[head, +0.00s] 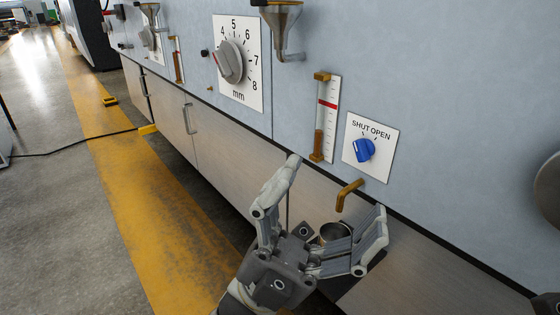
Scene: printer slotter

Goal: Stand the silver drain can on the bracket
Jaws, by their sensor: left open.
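The silver drain can (334,232) shows as a round metal rim between the fingers of my left gripper (337,187). The gripper's palm and right finger hide most of the can. The gripper is open, with its fingers spread to either side of the can; I cannot tell whether either one touches it. A bent brass spout (348,193) comes out of the machine front just above the can. The bracket cannot be made out, so what bears the can is hidden. My right gripper is not in view.
The blue panel above carries a blue shut/open knob (364,150), a sight gauge (325,118), a millimetre dial (232,62) and a metal funnel (281,22). Cabinet doors (226,150) run below.

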